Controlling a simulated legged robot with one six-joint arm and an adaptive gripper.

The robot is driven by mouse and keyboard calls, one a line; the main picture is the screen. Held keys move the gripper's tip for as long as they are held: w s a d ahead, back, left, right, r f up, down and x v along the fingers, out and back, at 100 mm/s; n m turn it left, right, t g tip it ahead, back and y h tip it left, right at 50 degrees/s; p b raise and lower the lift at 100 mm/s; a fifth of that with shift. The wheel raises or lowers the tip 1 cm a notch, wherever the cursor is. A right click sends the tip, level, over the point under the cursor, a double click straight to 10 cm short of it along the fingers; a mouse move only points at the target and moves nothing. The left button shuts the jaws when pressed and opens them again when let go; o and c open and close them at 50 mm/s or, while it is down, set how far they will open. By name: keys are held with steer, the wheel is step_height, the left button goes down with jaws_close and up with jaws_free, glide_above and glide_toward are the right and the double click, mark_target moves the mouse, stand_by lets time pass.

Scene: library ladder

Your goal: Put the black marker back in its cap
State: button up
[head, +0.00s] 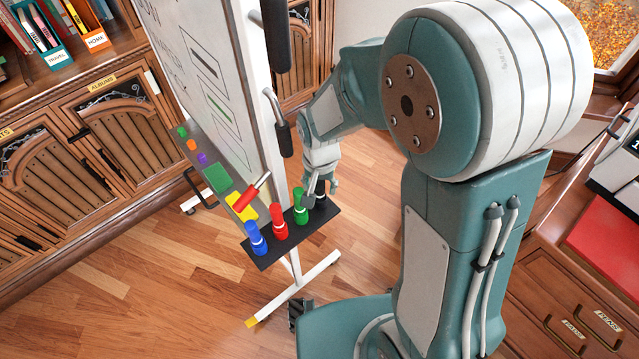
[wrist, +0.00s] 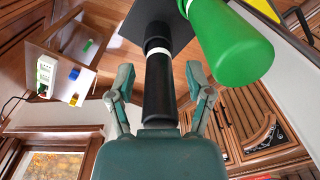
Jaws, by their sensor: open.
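The black marker (wrist: 157,95) stands in its black cap (wrist: 157,30) on the dark holder plate (head: 265,262), with a white band showing between them. Whether it is fully seated I cannot tell. My gripper (wrist: 160,82) is open, with one finger on each side of the marker and visible space beside it. In the head view my gripper (head: 319,184) is over the far right end of the holder, and the black marker (head: 320,194) is partly hidden by it.
The green marker (head: 300,205) stands close beside the black one, then the red (head: 280,222) and blue (head: 256,238) markers. The whiteboard (head: 215,85) rises behind. Wooden floor is open below.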

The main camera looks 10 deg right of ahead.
steer(key=shift+f, duration=0.25)
steer(key=r, duration=1)
steer(key=shift+w+a+r, duration=0.1)
steer(key=shift+w+r, duration=0.1)
steer(key=shift+r, duration=0.2)
steer(key=shift+s+d+r, duration=0.15)
steer(key=shift+d+r, duration=0.1)
steer(key=shift+r, duration=0.1)
steer(key=s+d+r+n+t, duration=0.3)
steer(key=s+d+r+t, duration=0.2)
steer(key=s+d+r, duration=0.5)
steer(key=s+r, duration=0.1)
steer(key=s, duration=0.1)
steer(key=shift+s+d+t, duration=0.25)
steer(key=shift+s+t, duration=0.05)
steer(key=shift+s, duration=0.1)
